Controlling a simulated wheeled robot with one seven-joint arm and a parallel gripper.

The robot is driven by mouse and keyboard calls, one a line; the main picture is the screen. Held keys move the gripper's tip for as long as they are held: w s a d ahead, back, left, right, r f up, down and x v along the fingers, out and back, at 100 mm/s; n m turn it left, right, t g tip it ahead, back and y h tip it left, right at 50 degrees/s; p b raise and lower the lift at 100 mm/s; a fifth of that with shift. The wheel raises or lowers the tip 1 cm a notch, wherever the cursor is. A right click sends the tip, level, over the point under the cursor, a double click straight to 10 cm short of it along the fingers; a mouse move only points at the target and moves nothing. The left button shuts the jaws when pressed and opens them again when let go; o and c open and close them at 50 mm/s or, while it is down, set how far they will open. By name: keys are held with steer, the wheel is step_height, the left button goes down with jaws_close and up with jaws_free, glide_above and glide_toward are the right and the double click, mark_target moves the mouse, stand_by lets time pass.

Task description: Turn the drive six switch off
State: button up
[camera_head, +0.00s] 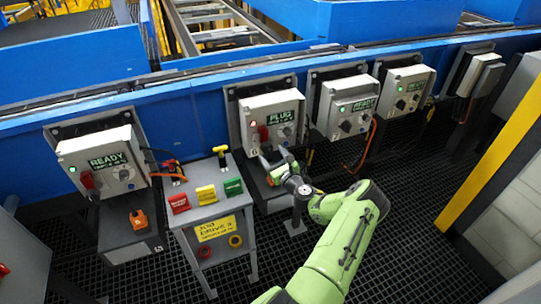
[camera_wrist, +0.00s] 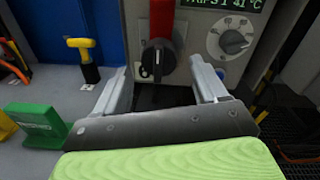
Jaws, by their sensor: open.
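The box in front of my gripper (camera_head: 277,162) is a light grey drive box (camera_head: 270,107) with a green display reading PLUG. Its red and black rotary switch (camera_head: 263,133) is on the lower left of its face. In the wrist view this switch (camera_wrist: 158,55) has a black knob with an upright red part above it. My gripper (camera_wrist: 160,78) is open, with one finger on each side below the knob. The fingers look apart from it.
Other drive boxes are at the left (camera_head: 100,163) and right (camera_head: 350,107) along the blue conveyor frame (camera_head: 190,100). A grey stand (camera_head: 215,195) with coloured blocks and a yellow-handled tool (camera_wrist: 85,60) is close on the left. A grey dial (camera_wrist: 235,40) is right of the switch.

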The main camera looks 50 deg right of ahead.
steer(key=shift+x, duration=0.95)
steer(key=shift+c, duration=0.2)
steer(key=c, duration=1)
